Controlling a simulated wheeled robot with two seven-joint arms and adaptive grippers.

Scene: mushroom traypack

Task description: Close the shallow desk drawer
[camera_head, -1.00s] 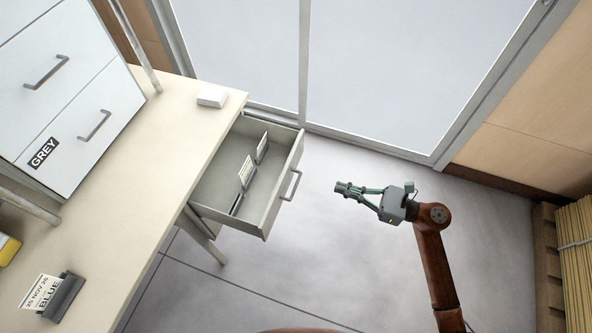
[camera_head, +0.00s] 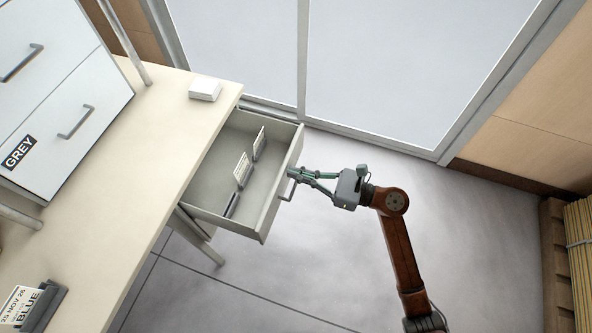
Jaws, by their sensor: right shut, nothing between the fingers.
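The shallow desk drawer (camera_head: 271,207) stands pulled out from under the cream desk (camera_head: 165,148), with its front facing right. Its grey handle (camera_head: 289,190) is on the front panel. A few small label cards in holders (camera_head: 242,168) stand inside it. My right gripper (camera_head: 291,173) is shut and empty, with its fingertips at the drawer front near the handle's upper end. I cannot tell whether they touch it. My left gripper is not in view.
A white cabinet with a GREY label (camera_head: 20,152) stands on the desk at left. A white box (camera_head: 205,88) lies near the desk's far end, and a BLUE label holder (camera_head: 40,308) at front left. Bundled yellow material (camera_head: 580,255) is at right. Floor right of the drawer is clear.

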